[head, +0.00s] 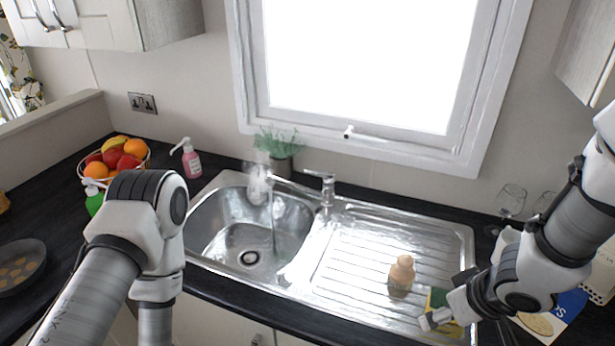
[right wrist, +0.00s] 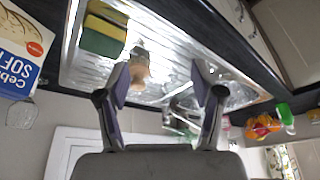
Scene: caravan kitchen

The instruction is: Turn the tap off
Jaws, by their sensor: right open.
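The silver tap (head: 327,190) stands behind the sink, its lever on top and its spout reaching left over the bowl. A thin stream of water (head: 273,230) runs from the spout into the sink bowl (head: 215,222). My right gripper (head: 432,318) is low over the right front of the drainer, well away from the tap. In the right wrist view its fingers (right wrist: 163,78) are apart with nothing clearly held, and the tap (right wrist: 183,108) shows beyond them. My left arm is bent at the left; its gripper is out of view.
A pink soap bottle (head: 191,160), a plant (head: 278,148) and a fruit bowl (head: 115,158) stand back left. Glasses (head: 511,200) stand right.

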